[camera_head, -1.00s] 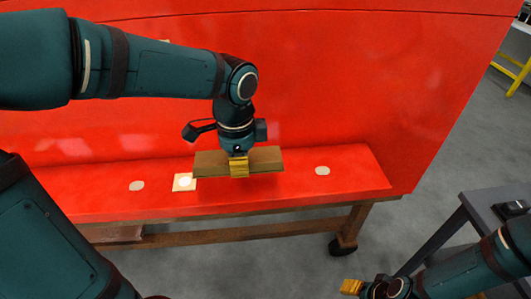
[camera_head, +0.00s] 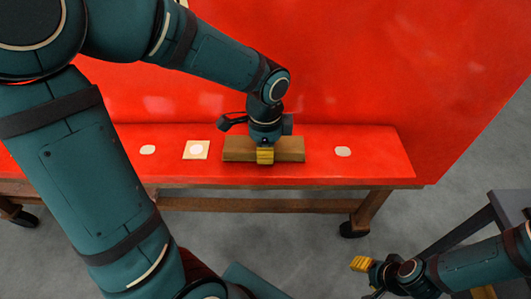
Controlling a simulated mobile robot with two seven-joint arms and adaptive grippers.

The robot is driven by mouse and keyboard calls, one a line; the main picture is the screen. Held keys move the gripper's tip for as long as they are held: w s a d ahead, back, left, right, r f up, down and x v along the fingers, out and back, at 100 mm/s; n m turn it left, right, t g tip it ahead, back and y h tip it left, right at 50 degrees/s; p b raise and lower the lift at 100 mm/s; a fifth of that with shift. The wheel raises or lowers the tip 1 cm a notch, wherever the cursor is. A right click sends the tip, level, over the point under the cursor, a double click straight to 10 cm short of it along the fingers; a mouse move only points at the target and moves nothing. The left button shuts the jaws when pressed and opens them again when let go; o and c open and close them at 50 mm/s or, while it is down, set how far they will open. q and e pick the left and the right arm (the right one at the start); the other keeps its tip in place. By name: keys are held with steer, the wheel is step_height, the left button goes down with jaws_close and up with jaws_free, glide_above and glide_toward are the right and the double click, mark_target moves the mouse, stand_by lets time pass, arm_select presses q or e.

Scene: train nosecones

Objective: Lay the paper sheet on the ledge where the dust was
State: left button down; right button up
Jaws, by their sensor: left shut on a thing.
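A tan square sheet (camera_head: 188,155) with a white round patch in its middle lies flat on the red ledge (camera_head: 380,168). My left gripper (camera_head: 265,155) points down at the ledge, right of the sheet. It is shut on a long brown block (camera_head: 236,149). The block is level and at or just above the ledge surface; I cannot tell if it touches. A gap shows between block and sheet. My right gripper (camera_head: 362,264) is at the lower right, away from the ledge, with yellow fingertips; its opening is unclear. I see no loose dust.
Pale round spots mark the ledge left (camera_head: 148,149) and right (camera_head: 343,151). A tall red panel (camera_head: 400,70) rises behind it. A wooden wheeled frame (camera_head: 300,207) carries the ledge. A dark table (camera_head: 510,207) stands at the right.

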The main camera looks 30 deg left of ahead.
arm_select(q)
steer(key=shift+f, duration=0.3)
steer(key=shift+f, duration=0.1)
steer(key=c, duration=1.1)
jaws_free()
step_height(320, 180, up, 12)
steer(key=shift+r+p, duration=0.1)
steer(key=shift+p, duration=1.15)
